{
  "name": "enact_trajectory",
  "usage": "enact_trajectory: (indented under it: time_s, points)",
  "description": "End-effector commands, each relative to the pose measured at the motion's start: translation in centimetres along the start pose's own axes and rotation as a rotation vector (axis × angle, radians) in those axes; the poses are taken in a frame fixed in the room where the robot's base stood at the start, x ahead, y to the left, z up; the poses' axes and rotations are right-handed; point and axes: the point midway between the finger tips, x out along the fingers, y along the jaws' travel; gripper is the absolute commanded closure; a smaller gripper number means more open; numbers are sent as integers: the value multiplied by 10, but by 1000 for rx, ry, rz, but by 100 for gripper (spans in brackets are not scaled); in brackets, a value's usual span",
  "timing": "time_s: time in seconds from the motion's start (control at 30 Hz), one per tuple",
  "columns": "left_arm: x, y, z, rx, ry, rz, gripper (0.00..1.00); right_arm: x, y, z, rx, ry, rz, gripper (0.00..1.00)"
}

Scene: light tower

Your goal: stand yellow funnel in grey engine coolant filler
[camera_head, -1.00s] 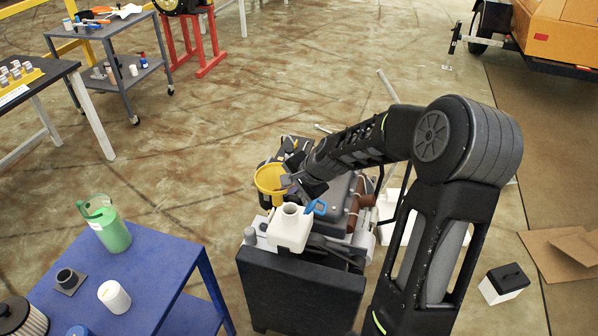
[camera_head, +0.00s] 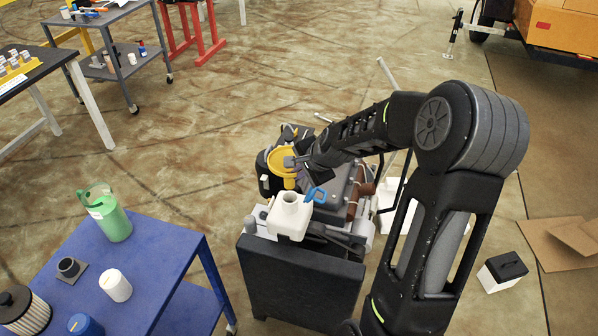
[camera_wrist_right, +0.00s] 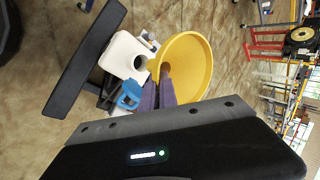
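The yellow funnel (camera_head: 281,160) is in my right gripper (camera_head: 294,162), which is shut on its rim. In the right wrist view, the purple fingers (camera_wrist_right: 158,94) overlap the near edge of the funnel (camera_wrist_right: 190,62). The funnel is above the engine, behind a white tank (camera_head: 288,222) with a round open neck. This tank also shows in the right wrist view (camera_wrist_right: 122,54), beside the funnel. The engine has a grey cover (camera_head: 338,190), partly hidden by my right arm. I cannot make out a separate grey coolant filler. My left gripper is not in view.
A blue clip-like part (camera_head: 316,195) is beside the white tank. A dark panel (camera_head: 298,283) stands in front of the engine. A blue cart (camera_head: 160,262) at lower left carries a green jug (camera_head: 113,222) and a white cup (camera_head: 115,284).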

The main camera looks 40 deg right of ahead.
Motion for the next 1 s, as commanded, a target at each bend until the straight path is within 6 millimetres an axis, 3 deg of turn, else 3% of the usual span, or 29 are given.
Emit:
enact_trajectory:
  time_s: [1.0]
  points:
    - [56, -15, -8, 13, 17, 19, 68, 56, 40, 0, -1, 0, 0, 100]
